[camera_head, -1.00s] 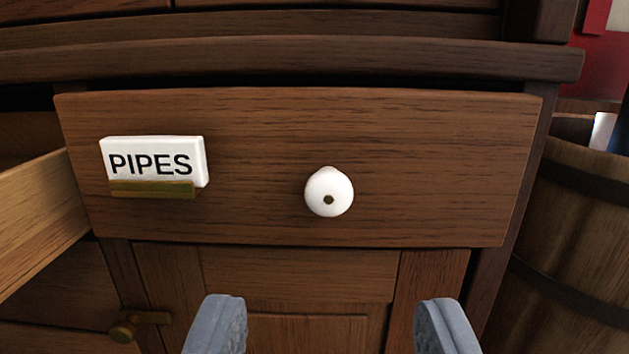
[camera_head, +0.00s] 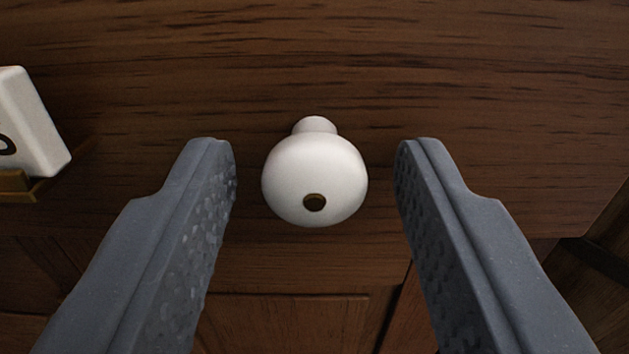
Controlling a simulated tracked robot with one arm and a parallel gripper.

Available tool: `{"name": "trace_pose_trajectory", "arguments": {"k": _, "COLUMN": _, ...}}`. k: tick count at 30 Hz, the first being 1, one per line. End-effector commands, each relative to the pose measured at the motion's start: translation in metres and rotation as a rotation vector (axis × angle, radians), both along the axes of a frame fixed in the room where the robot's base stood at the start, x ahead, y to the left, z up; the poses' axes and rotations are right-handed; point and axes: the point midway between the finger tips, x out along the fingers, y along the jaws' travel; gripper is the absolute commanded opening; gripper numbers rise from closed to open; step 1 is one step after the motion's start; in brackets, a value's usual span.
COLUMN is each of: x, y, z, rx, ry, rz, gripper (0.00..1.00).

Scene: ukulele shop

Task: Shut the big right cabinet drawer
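The big drawer (camera_head: 480,90) has a dark brown wooden front that fills most of the view. Its round white knob (camera_head: 314,172), with a small brass centre, stands out from the front in the middle of the picture. My gripper (camera_head: 316,160) is open, with one grey finger to the left of the knob and one to the right. A gap shows between each finger and the knob. How far the drawer stands out of the cabinet cannot be told now, as its top edge is out of view.
A white label block (camera_head: 28,122) in a brass holder sits on the drawer front at the left edge. Cabinet panels (camera_head: 290,318) show below the drawer. A dark wooden shape (camera_head: 600,270) is at the lower right.

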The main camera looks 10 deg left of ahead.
Motion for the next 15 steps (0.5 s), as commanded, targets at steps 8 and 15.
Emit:
{"name": "trace_pose_trajectory", "arguments": {"k": 8, "x": 0.000, "y": 0.000, "z": 0.000, "rx": 0.000, "ry": 0.000, "rz": 0.000, "gripper": 0.00}}
{"name": "trace_pose_trajectory", "arguments": {"k": 15, "x": 0.013, "y": 0.003, "z": -0.001, "rx": 0.002, "ry": 0.002, "rz": 0.001, "gripper": 0.00}}
